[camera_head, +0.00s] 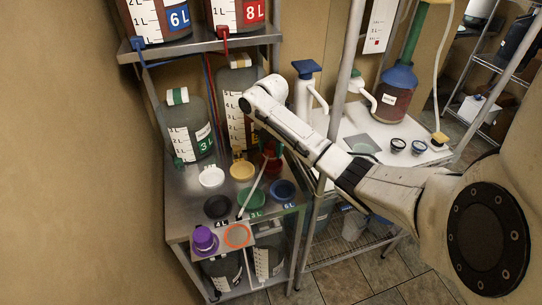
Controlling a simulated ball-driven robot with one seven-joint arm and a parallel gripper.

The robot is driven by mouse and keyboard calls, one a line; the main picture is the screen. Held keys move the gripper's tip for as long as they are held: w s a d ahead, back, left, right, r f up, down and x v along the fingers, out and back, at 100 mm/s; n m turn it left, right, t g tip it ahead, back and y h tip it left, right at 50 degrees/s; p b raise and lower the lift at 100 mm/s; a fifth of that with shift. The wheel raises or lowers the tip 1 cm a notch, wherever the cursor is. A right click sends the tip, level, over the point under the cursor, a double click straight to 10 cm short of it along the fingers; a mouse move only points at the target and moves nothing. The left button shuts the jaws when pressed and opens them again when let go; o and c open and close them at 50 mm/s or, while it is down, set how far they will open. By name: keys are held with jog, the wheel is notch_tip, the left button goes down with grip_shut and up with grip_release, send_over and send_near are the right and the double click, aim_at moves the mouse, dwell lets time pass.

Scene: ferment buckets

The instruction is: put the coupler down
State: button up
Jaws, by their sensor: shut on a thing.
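My white arm (305,140) reaches from the lower right to above the steel shelf (182,215) and bends at its far end. My gripper and its fingers do not show; they may be hidden behind the arm. I cannot make out a held coupler. Coloured round pieces lie on the shelf: white (211,177), yellow (242,171), black (217,206), green (251,198) and blue (284,190). A purple piece (204,239) and an orange ring (237,236) are at the front edge. I cannot tell which is the coupler. A small red thing (271,160) shows below the arm.
Marked jugs stand at the back of the shelf, one with a 3L label (188,130). An upper shelf (200,47) holds the 6L (160,20) and 8L (238,15) buckets. A steel post (340,90) and a white table (428,157) are right. A pale tube crosses the shelf.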

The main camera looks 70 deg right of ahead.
aim_at(271, 145)
jog(key=shift+f, duration=1.75)
jog(key=shift+f, duration=0.1)
jog(key=o, duration=1.1)
jog(key=shift+o, duration=0.2)
jog(key=shift+r+b, duration=0.8)
jog(key=shift+r, duration=3.05)
